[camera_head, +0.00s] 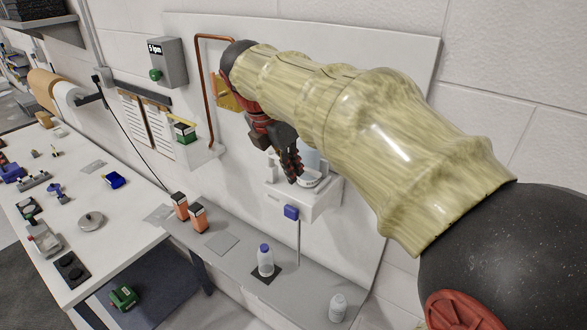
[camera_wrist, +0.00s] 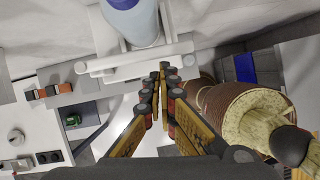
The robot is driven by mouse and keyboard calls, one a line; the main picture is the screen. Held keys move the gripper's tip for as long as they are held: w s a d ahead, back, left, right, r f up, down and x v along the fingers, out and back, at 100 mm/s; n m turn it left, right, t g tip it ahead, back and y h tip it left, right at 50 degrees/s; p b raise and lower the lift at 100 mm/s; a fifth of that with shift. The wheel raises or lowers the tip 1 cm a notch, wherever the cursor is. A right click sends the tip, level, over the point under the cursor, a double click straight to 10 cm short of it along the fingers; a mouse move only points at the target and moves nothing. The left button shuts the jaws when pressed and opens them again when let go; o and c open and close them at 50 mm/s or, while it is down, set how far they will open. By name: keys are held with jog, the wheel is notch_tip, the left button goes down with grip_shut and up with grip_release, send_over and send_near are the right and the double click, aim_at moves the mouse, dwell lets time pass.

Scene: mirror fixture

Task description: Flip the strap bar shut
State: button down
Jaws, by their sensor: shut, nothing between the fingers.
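A white wall-mounted holder (camera_head: 318,207) juts from the white panel in the head view. A pale blue and white cylinder (camera_wrist: 133,18) shows at the top of the wrist view. A white bar (camera_wrist: 125,61) crosses in front of the cylinder; it may be the strap bar, but I cannot tell whether it is open or shut. My gripper (camera_head: 294,177) is shut and empty, right in front of the holder. In the wrist view my gripper's fingertips (camera_wrist: 162,68) are together near the bar's right part. I cannot tell whether they touch it. My arm and fingers hide part of the holder.
A copper pipe (camera_head: 206,90) runs down the panel to the left of my gripper. A grey shelf (camera_head: 300,290) below carries a blue-capped bottle (camera_head: 265,260). A cluttered white table (camera_head: 125,245) stands at left.

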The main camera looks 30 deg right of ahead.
jog(key=w+a+v, duration=0.1)
jog(key=v, duration=1.1)
jog(key=shift+s, duration=0.3)
jog(key=w+a+f+m+t+y+b, duration=0.2)
jog(key=a+f+m, duration=0.2)
jog(key=f+m, duration=0.75)
jog(key=s+a+f+m+t+b, duration=0.1)
jog(key=s+f+m+b, duration=0.2)
jog(key=f, duration=1.1)
jog(key=s+a+f+m+y+b, duration=0.1)
jog(key=s+f+m+b, duration=0.2)
jog(key=s+f+b, duration=0.7)
jog(key=s+a+f+m+t+y+b, duration=0.1)
jog(key=s+f+m+b, duration=0.2)
jog(key=f+b, duration=1.2)
jog(key=s+f, duration=0.3)
jog(key=shift+s+a+f+t, duration=0.2)
jog(key=shift+a+f+t, duration=0.1)
